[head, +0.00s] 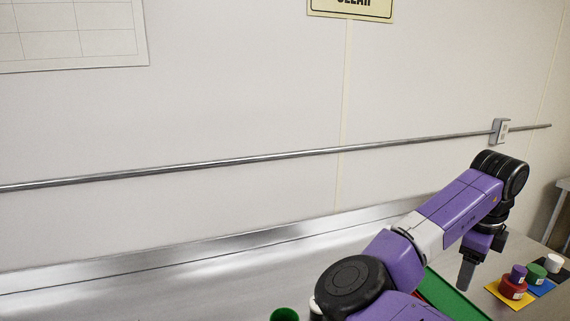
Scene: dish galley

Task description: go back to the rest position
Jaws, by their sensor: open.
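My arm reaches from the bottom of the head view up to the right, with its purple links bent at a black joint. My gripper (467,278) points down at the right, above the steel counter (180,295). It is open, and nothing shows between its fingers. It hangs over the counter between a green tray (452,297) on its left and a group of small coloured cylinders on its right. My arm hides part of the tray.
A red cylinder (513,288), a purple one (518,272), a green one (536,273) and a white one (553,263) stand on coloured mats at right. A green cup (284,314) is at the bottom edge. A rail (250,159) runs along the wall. The counter's left is clear.

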